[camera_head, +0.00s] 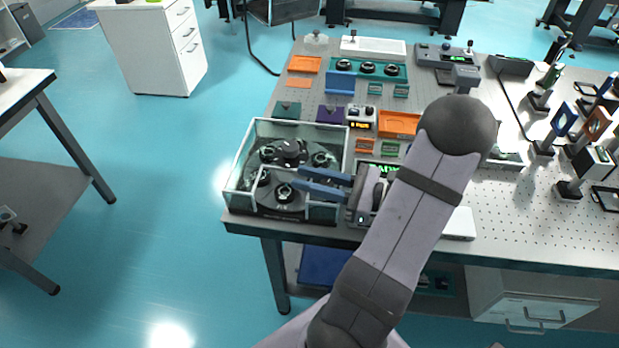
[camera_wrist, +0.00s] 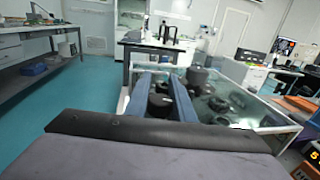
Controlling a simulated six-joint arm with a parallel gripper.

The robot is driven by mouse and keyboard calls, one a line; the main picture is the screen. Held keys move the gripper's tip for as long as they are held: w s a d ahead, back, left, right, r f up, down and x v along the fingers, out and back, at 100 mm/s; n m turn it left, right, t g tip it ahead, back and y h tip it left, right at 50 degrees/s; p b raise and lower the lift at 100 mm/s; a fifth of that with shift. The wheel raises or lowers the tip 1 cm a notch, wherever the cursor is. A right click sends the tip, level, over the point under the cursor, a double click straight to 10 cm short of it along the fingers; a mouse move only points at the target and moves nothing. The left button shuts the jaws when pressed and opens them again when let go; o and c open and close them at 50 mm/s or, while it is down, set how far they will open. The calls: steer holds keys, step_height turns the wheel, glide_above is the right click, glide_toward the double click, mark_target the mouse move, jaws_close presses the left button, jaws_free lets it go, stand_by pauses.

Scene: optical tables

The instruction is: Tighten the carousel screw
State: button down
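The carousel (camera_head: 290,152) is a dark assembly with several black knobs inside a clear-walled case (camera_head: 237,165) at the table's near left corner. One black knob (camera_head: 284,192) sits at the front of the case. Which part is the screw I cannot tell. My gripper (camera_head: 297,178) reaches in from the right with its two blue fingers over the case, tips close to the front knob. The fingers are apart. In the wrist view, a black knob (camera_wrist: 160,98) shows between the fingers, and no contact is clear. The case wall (camera_wrist: 284,138) shows at the right.
Orange trays (camera_head: 398,124), a teal block with knobs (camera_head: 367,70) and small instruments stand behind and to the right on the perforated optical table (camera_head: 490,225). Optical mounts (camera_head: 568,185) stand at the right. The floor left of the table is clear.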

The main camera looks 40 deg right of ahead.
steer(key=shift+s+a+r+n+g+y+p, duration=0.15)
steer(key=shift+n+g+y+p, duration=0.15)
steer(key=shift+n+g+y, duration=0.25)
steer(key=shift+s+a+f+n+g+y+p, duration=0.1)
steer(key=shift+n+g+y+p, duration=0.2)
steer(key=shift+n+g+y, duration=0.25)
steer(key=shift+s+a+n+g+y+p, duration=0.15)
steer(key=shift+s+n+g+y+p, duration=0.05)
steer(key=shift+n+g+y, duration=0.55)
steer(key=shift+s+a+n+g+y+p, duration=0.2)
steer(key=shift+n+g+y, duration=0.3)
steer(key=shift+g, duration=0.35)
steer(key=c, duration=1.5)
jaws_free()
steer(key=shift+d, duration=0.1)
